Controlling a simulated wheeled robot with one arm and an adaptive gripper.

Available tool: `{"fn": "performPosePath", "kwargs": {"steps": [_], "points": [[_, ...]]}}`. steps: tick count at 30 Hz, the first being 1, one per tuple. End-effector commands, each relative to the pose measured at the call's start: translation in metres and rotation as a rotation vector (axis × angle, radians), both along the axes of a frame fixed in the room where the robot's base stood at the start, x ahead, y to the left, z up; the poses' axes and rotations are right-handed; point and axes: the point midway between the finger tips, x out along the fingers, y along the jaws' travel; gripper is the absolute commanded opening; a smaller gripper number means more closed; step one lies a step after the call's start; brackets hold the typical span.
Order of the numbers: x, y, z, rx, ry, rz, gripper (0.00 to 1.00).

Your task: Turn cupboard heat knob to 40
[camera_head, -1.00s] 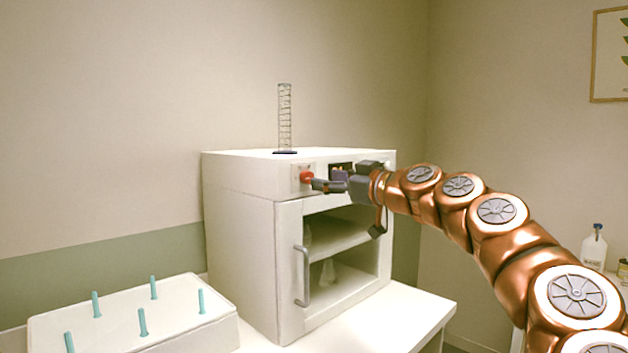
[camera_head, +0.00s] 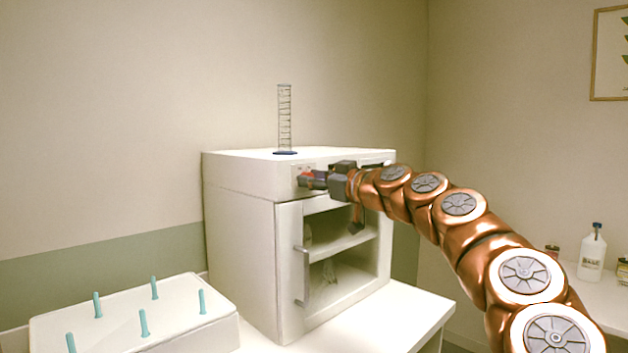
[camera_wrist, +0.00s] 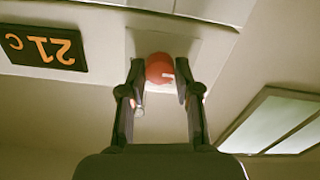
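The white heating cupboard (camera_head: 240,235) stands on a white table. Its red heat knob (camera_wrist: 160,69) sits on a pale plate on the upper front panel, with a small white mark toward the right in the wrist view. In the head view the knob is mostly hidden by my gripper (camera_head: 306,180). In the wrist view my gripper (camera_wrist: 160,76) has one finger on each side of the knob, tips very close to it. A thin gap seems to show on the right; firm contact is not visible. The display (camera_wrist: 42,46) appears upside down and reads 21 C.
A glass measuring cylinder (camera_head: 285,120) stands on top of the cupboard. The cupboard door (camera_head: 291,265) is shut, with a vertical handle (camera_head: 303,275). A white peg rack (camera_head: 190,325) with teal pegs is at the lower left. A white bottle (camera_head: 592,255) stands far right.

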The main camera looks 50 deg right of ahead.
Motion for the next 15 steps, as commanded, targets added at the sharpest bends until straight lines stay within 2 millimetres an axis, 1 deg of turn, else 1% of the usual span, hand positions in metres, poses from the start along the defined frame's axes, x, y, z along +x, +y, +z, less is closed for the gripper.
{"fn": "performPosePath", "kwargs": {"steps": [1, 8, 15], "points": [[0.0, -0.0001, 0.0, 0.0, 0.0, 0.0, 0.24], [-0.0001, -0.0001, 0.0, 0.0, 0.0, 0.0, 0.0], [-0.0001, -0.0002, -0.0003, 0.012, 0.0, 0.0, 0.0]]}}
